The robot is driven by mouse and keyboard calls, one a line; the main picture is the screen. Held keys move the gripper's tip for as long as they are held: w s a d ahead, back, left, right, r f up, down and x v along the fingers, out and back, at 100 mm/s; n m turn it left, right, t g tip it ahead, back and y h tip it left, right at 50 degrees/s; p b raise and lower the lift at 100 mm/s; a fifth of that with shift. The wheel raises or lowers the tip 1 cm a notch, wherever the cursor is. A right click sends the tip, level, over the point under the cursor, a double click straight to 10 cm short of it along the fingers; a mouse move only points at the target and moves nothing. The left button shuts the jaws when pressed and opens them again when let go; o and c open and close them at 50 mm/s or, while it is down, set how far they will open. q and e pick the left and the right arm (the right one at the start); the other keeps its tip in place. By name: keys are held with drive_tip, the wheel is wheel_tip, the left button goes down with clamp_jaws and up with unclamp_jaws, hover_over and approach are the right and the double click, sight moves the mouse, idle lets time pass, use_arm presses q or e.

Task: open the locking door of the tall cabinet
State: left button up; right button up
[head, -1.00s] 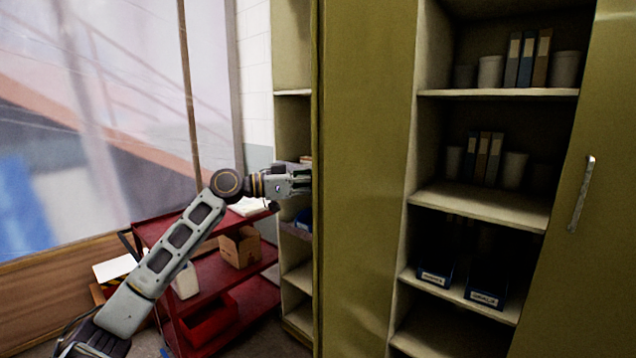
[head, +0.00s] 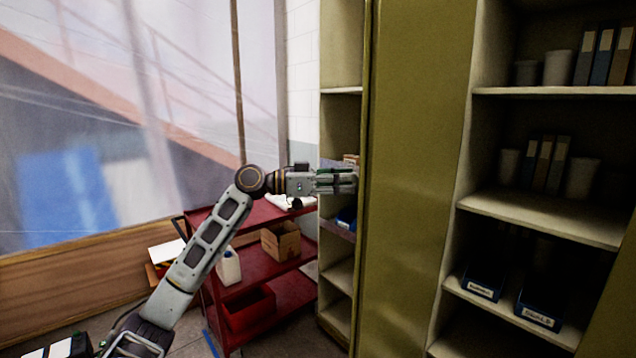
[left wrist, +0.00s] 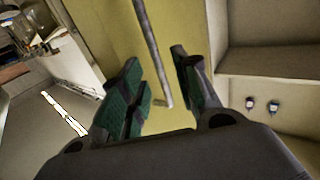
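The tall olive cabinet has a door panel (head: 415,190) in the middle of the head view, with open shelves showing on both sides of it. My left gripper (head: 350,181) is at the left edge of this panel, its tips partly hidden there. In the left wrist view a grey bar handle (left wrist: 150,45) runs down an olive door surface (left wrist: 105,30). The left gripper (left wrist: 160,88) is open, with one green-padded finger on each side of the handle's lower end. I cannot tell whether the fingers touch it. My right gripper is out of view.
The right shelves (head: 545,218) hold binders, pots and blue bins. A red cart (head: 270,285) with a cardboard box (head: 281,241) and a white bottle (head: 229,267) stands below and behind my left arm. A plastic-sheeted window (head: 110,120) is at the left.

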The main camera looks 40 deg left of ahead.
use_arm(q)
drive_tip(key=v, duration=0.6)
idle(0.3)
drive_tip(key=shift+s+a, duration=0.1)
idle(0.5)
